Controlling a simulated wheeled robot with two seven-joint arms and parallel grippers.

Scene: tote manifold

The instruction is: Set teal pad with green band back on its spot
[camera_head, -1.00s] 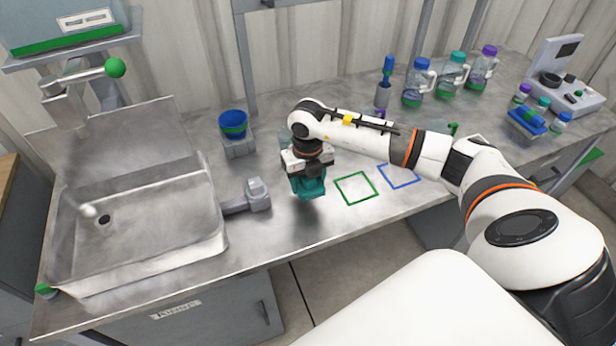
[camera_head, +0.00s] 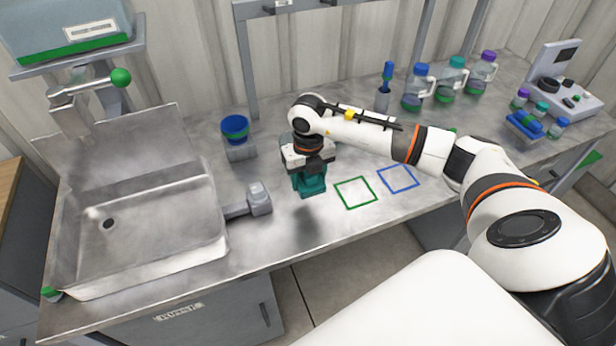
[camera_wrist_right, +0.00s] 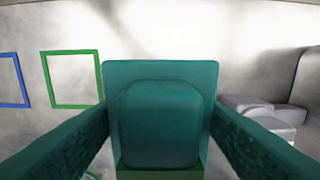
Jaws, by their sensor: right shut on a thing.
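My right gripper (camera_head: 309,176) is shut on the teal pad (camera_head: 311,186), which it holds over the bench just left of the green square outline (camera_head: 356,192). In the right wrist view the teal pad (camera_wrist_right: 160,125) sits between both fingers, with part of a green band (camera_wrist_right: 160,173) at the bottom edge. The green outline (camera_wrist_right: 73,79) lies to the left of the pad there. A blue square outline (camera_head: 398,178) is right of the green one. Both outlines are empty. A dark shadow lies on the bench below the pad. My left gripper is not in view.
A sink (camera_head: 140,235) with a grey fitting (camera_head: 258,198) at its right side lies left of the pad. A blue cup (camera_head: 235,128) stands behind. Several bottles (camera_head: 450,78) and a small instrument (camera_head: 562,92) stand at the back right. The bench's front edge is close.

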